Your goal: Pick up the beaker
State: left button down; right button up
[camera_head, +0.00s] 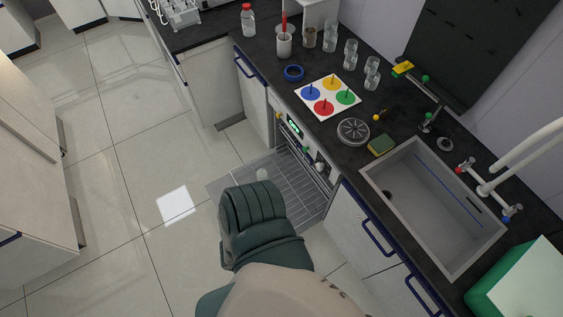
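Several clear glass vessels that look like beakers stand upright on the dark worktop. One glass beaker (371,72) is nearest, with others behind it (350,53) and (330,36). A small clear glass piece (262,174) sits by the wire rack of the open appliance; I cannot tell whether it is a beaker. I cannot tell which one the task means. Neither of my grippers can be made out. A dark green ribbed shape with a pale part below it fills the bottom middle and hides part of the rack.
The open appliance's rack (299,190) juts out low over the floor. On the worktop (328,134) are a white card with coloured discs (329,94), a blue ring (293,73), a round metal grate (353,131), a sponge (382,145) and a sink (408,205). Floor at left is clear.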

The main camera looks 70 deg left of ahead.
aim_at(262, 174)
jog(key=u, duration=2.6)
